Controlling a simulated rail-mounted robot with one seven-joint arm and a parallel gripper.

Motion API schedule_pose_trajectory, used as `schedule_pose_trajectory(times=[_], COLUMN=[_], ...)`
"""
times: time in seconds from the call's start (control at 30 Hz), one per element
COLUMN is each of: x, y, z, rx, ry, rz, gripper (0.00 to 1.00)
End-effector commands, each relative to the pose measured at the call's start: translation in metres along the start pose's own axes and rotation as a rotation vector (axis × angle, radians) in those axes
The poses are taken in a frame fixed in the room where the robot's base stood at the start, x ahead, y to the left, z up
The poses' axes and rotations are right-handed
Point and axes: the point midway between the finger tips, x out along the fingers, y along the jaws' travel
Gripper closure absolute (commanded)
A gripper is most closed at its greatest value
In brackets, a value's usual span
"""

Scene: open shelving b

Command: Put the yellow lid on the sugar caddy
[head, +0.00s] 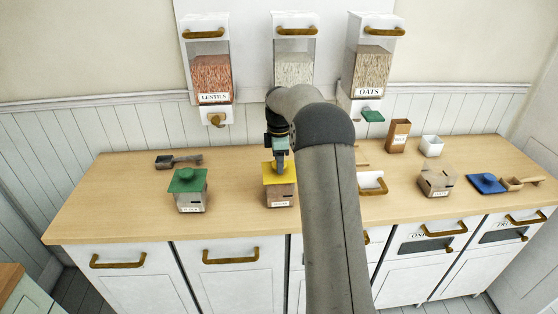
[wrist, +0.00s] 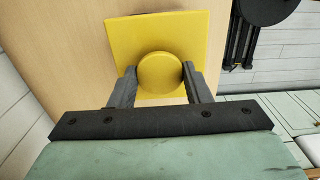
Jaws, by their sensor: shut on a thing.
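The square yellow lid (head: 270,178) with a round knob is at the top of a wooden box with a white label (head: 281,197), in the middle of the counter. The label is too small to read; I take this box as the sugar caddy. The lid sits on the caddy or just above it; I cannot tell if they touch. My gripper (head: 281,161) points down from above. In the wrist view the yellow lid (wrist: 125,40) fills the middle, and my gripper (wrist: 158,75) is shut on its knob. The lid hides the caddy there.
A green-lidded caddy (head: 189,199) stands to the left, with a dark scoop (head: 178,161) behind it. An open caddy (head: 435,182) and a blue lid (head: 487,183) are at the right. Dispensers (head: 211,75) hang on the wall. The counter between the two lidded caddies is clear.

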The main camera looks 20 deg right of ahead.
Motion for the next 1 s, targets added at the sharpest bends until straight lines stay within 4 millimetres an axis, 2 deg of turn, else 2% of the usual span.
schedule_pose_trajectory(times=[1.0], x=[0.0074], y=[0.0000], z=[-0.0002], rx=[0.000], ry=[0.000], rz=[0.000], gripper=[0.80])
